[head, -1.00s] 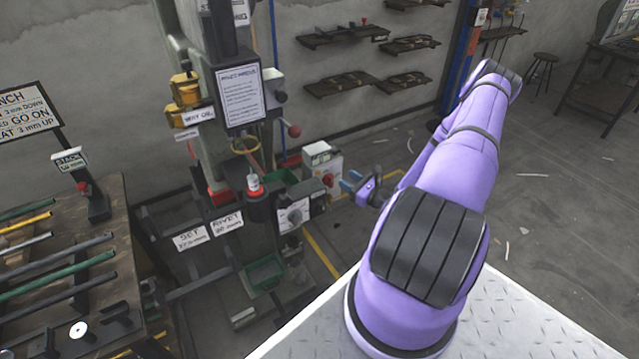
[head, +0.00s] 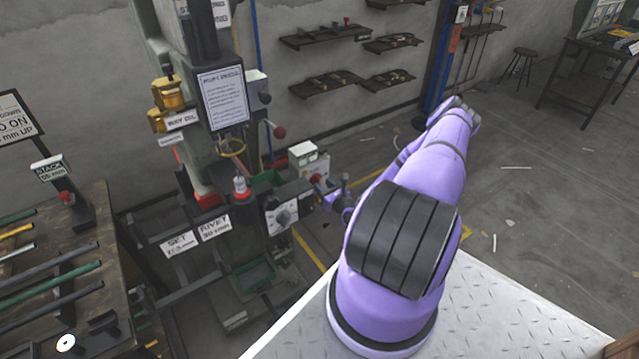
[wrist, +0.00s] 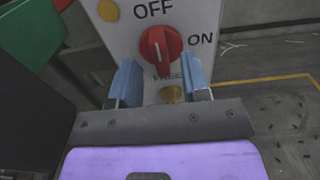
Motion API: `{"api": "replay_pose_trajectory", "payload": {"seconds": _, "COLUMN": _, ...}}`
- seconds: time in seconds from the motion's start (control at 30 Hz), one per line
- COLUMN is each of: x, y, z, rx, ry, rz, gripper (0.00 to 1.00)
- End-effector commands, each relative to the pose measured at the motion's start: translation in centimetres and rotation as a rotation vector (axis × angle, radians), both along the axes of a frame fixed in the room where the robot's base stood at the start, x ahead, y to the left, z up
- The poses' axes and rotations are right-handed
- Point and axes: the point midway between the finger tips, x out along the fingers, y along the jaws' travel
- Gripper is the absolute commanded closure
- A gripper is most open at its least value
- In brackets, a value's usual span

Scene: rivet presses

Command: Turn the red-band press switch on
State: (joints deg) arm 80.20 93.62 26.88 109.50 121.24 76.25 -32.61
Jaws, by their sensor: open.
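A red rotary switch (wrist: 161,49) sits on a pale switch box (wrist: 205,15) in the wrist view. "OFF" is printed above it and "ON" to its right. A red band (head: 243,195) shows on the press's lower part.
A red-ball lever (head: 279,132) sticks out above. A rod bench (head: 60,260) is at left; open floor lies at right.

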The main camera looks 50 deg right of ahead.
Motion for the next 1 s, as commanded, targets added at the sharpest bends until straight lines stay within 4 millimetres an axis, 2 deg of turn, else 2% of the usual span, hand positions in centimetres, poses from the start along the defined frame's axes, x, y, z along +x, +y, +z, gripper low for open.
{"api": "replay_pose_trajectory", "payload": {"seconds": 0.1, "x": 1.5, "y": -0.4, "z": 0.0, "rx": -0.001, "ry": 0.000, "rz": 0.001, "gripper": 0.57}}
{"api": "replay_pose_trajectory", "payload": {"seconds": 0.23, "x": 2.5, "y": -0.6, "z": 0.0, "rx": 0.000, "ry": -0.001, "rz": 0.001, "gripper": 0.57}}
{"api": "replay_pose_trajectory", "payload": {"seconds": 0.6, "x": 2.9, "y": -0.7, "z": 0.0, "rx": 0.000, "ry": 0.001, "rz": 0.001, "gripper": 0.57}}
{"api": "replay_pose_trajectory", "payload": {"seconds": 0.8, "x": 2.9, "y": -0.7, "z": 0.0, "rx": 0.000, "ry": 0.001, "rz": 0.001, "gripper": 1.00}}
{"api": "replay_pose_trajectory", "payload": {"seconds": 1.0, "x": 2.9, "y": -0.7, "z": 0.0, "rx": 0.005, "ry": -0.001, "rz": 0.001, "gripper": 1.00}}
